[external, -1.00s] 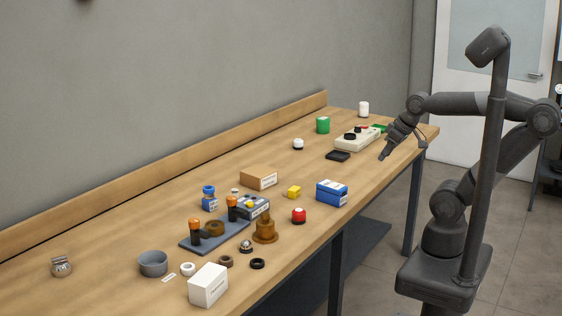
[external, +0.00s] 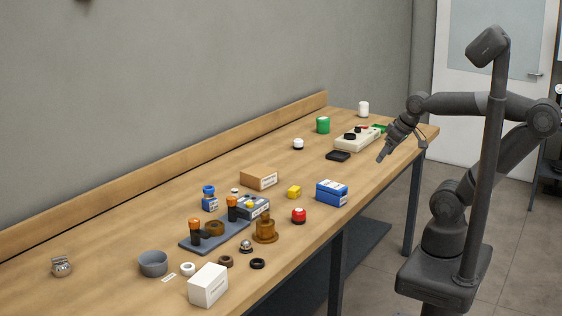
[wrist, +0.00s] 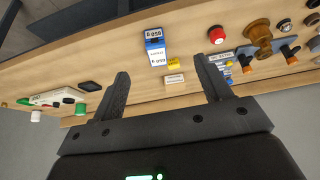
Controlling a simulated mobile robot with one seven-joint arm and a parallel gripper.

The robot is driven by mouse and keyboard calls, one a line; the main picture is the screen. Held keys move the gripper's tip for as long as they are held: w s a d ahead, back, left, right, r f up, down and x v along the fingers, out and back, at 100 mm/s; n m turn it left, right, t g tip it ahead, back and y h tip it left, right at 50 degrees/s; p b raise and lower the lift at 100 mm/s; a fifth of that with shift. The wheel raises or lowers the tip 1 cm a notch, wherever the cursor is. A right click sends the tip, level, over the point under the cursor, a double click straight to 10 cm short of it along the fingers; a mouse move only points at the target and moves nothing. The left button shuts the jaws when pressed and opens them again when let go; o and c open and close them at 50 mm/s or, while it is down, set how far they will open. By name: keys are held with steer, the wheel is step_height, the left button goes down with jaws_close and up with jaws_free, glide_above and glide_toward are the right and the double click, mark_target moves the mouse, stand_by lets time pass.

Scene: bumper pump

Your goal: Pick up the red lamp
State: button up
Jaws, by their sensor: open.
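The red lamp (external: 299,215) is a small red dome on a pale base. It stands upright on the wooden workbench near its front edge, left of a blue box. In the wrist view the red lamp (wrist: 217,34) shows at the upper right, beyond the right finger. My gripper (external: 381,158) is above the bench's right end, well apart from the lamp. In the wrist view my gripper (wrist: 167,80) has its two fingers spread, with nothing between them.
Near the lamp are the blue box (external: 332,193), a yellow block (external: 294,191) and a brown flanged part (external: 265,232). A cardboard box (external: 259,178) lies behind. A pale control box (external: 357,139) and black tray (external: 338,156) are near my gripper. Bare wood lies between.

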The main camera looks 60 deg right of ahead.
steer(key=w+a+n+g, duration=0.1)
steer(key=w+a+n, duration=0.2)
steer(key=w+n, duration=0.35)
steer(key=n+g, duration=0.5)
steer(key=n, duration=1.9)
glide_toward(299, 210)
steer(key=shift+s+d+f, duration=0.15)
step_height(299, 210, down, 11)
steer(key=shift+r, duration=0.1)
steer(key=shift+s, duration=0.1)
steer(key=shift+c, duration=0.4)
steer(key=c, duration=1)
steer(key=shift+r, duration=0.1)
